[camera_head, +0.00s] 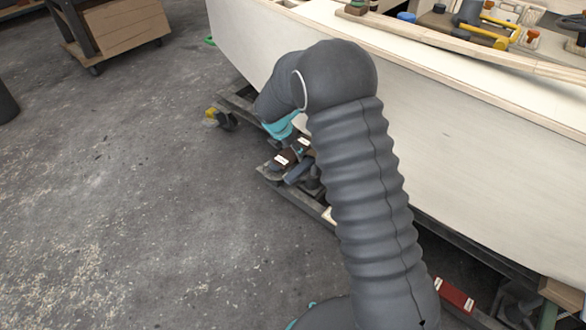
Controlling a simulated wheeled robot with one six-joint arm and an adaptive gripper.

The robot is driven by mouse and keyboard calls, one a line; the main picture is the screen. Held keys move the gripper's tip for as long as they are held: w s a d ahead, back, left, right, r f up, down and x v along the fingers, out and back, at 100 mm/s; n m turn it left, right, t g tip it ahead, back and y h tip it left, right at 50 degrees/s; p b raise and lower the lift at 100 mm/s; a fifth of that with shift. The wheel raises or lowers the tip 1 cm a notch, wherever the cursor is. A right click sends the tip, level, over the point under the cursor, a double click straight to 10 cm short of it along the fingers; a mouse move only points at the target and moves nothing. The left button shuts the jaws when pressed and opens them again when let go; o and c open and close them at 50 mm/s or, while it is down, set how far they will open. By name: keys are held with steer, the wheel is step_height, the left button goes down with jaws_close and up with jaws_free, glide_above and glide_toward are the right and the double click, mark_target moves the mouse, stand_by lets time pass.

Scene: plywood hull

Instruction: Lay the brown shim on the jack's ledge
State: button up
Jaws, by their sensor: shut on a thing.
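The brown shim (291,153), a dark brown piece with a white mark near each end, shows just below my wrist at the hull's lower edge. My gripper (289,146) is shut on it, below the teal wrist band; the fingers are small and mostly hidden. A dark jack (300,175) with a blue-grey part stands right under and beside the shim, on the low frame along the hull. Its ledge is hard to make out. I cannot tell whether the shim touches the jack or is held above it.
The pale plywood hull (480,150) fills the right side, with tools on its upper edge. A red piece with white ends (455,295) lies at lower right. A yellow-topped item (211,117) sits left of the frame. A wooden cart (118,33) stands far left.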

mark_target(284, 158)
step_height(284, 158, down, 10)
steer(key=shift+r+b, duration=0.1)
steer(key=shift+b, duration=0.35)
steer(key=shift+f, duration=0.25)
steer(key=o, duration=1.2)
steer(key=shift+r, duration=0.1)
steer(key=shift+c, duration=0.2)
steer(key=p+v, duration=0.1)
steer(key=v, duration=1.1)
steer(key=shift+r, duration=0.15)
